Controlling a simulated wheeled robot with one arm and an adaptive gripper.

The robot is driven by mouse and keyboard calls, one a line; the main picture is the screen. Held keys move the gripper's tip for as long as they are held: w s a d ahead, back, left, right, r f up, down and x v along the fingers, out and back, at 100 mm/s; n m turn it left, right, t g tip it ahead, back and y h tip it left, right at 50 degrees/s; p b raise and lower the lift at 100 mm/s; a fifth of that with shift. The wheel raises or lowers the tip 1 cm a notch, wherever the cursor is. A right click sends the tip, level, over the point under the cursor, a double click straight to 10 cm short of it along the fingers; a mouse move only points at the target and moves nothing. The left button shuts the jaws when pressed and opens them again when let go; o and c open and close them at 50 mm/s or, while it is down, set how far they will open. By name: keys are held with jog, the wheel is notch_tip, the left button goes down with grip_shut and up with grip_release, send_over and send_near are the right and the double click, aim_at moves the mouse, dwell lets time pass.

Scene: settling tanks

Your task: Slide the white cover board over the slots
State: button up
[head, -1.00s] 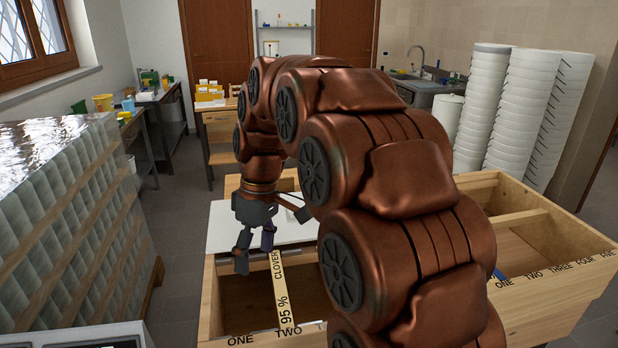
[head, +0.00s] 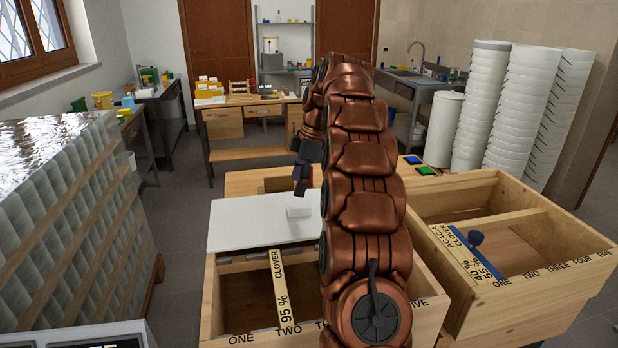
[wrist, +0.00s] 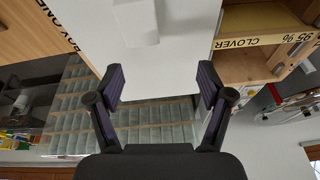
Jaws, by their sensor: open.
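The white cover board (head: 250,224) lies flat across the back part of the left wooden box, with a raised white block (head: 299,211) on top. The box's front slots, marked ONE and TWO, show uncovered in front of it; the slots further right are partly hidden by my arm. My gripper (head: 302,182) is above the board, just behind the block, open and empty. In the wrist view the board (wrist: 175,65) lies beneath the two spread fingers (wrist: 160,80), with the block (wrist: 137,20) beyond them.
A strip marked 95 % CLOVER (head: 279,283) runs between the front slots. Wrapped stacks (head: 70,215) stand close on the left.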

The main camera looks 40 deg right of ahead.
aim_at(301, 205)
jog(key=d, duration=0.2)
jog(key=d+n, duration=0.1)
jog(key=shift+w+d+f, duration=0.3)
jog(key=shift+d+f, duration=0.05)
jog(key=b+x, duration=0.4)
jog(key=shift+a+f, duration=0.1)
jog(key=shift+f, duration=0.3)
jog(key=shift+p+x, duration=0.35)
jog(key=shift+x, duration=1.05)
jog(key=shift+w, duration=0.1)
grip_shut()
jog(key=shift+s+a+f+b, duration=0.15)
jog(key=shift+s+b, duration=0.2)
jog(key=shift+b, duration=0.2)
jog(key=shift+s+a+b, duration=0.6)
jog(key=shift+s+b, duration=0.45)
jog(key=shift+s, duration=0.15)
jog(key=shift+s+a+b, duration=0.6)
jog(key=shift+s+b, duration=0.45)
jog(key=shift+s, duration=0.15)
jog(key=shift+s+a+b, duration=0.55)
jog(key=shift+s+b, duration=0.5)
jog(key=shift+s, duration=0.15)
jog(key=s+a+b, duration=0.6)
jog(key=s+b, duration=0.1)
jog(key=s, duration=0.5)
jog(key=shift+s, duration=0.35)
